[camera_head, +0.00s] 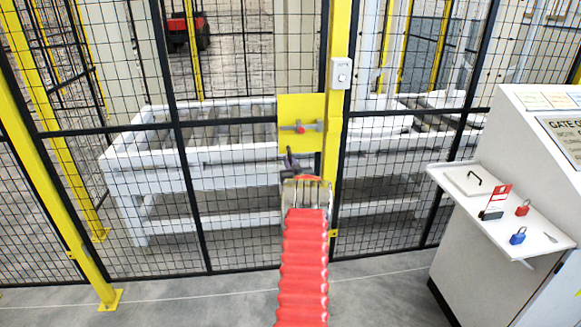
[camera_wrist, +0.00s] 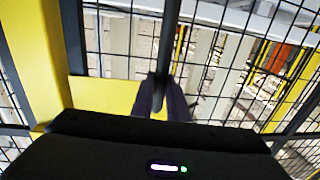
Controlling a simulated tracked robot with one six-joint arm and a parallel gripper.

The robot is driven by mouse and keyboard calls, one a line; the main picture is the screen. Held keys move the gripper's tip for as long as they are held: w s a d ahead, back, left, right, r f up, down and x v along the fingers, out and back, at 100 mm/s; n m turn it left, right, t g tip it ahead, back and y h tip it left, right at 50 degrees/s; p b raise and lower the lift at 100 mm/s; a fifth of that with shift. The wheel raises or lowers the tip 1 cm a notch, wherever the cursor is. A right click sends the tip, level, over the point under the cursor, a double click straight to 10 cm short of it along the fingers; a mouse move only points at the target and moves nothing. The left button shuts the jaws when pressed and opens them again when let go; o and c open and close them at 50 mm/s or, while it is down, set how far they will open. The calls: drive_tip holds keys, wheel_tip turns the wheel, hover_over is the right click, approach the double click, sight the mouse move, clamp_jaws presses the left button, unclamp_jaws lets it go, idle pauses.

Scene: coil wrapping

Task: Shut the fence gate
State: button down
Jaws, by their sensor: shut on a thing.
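The fence gate (camera_head: 228,200) is a black-framed wire mesh panel, left of a yellow post (camera_head: 337,120) in the head view. Its edge appears close to the post; I cannot tell whether a gap remains. A yellow latch plate (camera_head: 300,108) with a small red knob (camera_head: 300,127) sits beside the post; a yellow plate also shows in the wrist view (camera_wrist: 103,95). My gripper (camera_head: 291,163) is just below the plate. In the wrist view my dark fingers (camera_wrist: 160,98) are shut on a dark upright bar (camera_wrist: 168,45), apparently the gate handle. My red-sleeved arm hides the gate's lower part.
A white roller conveyor (camera_head: 200,150) stands behind the mesh. A grey cabinet (camera_head: 500,215) stands at right, its shelf (camera_head: 470,190) holding a red padlock (camera_head: 523,207) and a blue padlock (camera_head: 518,236). A yellow post (camera_head: 60,180) stands at left. The near floor (camera_head: 190,307) is clear.

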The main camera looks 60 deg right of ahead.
drive_tip(key=shift+w+d, duration=0.45)
drive_tip(key=shift+w, duration=0.05)
drive_tip(key=shift+w+r, duration=0.15)
drive_tip(key=shift+r, duration=0.05)
drive_tip(key=shift+d, duration=0.1)
drive_tip(key=c, duration=2)
unclamp_jaws()
drive_tip(key=shift+d+r, duration=0.1)
drive_tip(key=shift+o, duration=1.4)
drive_tip(key=shift+s, duration=0.25)
drive_tip(key=v, duration=1.4)
drive_tip(key=shift+f, duration=0.45)
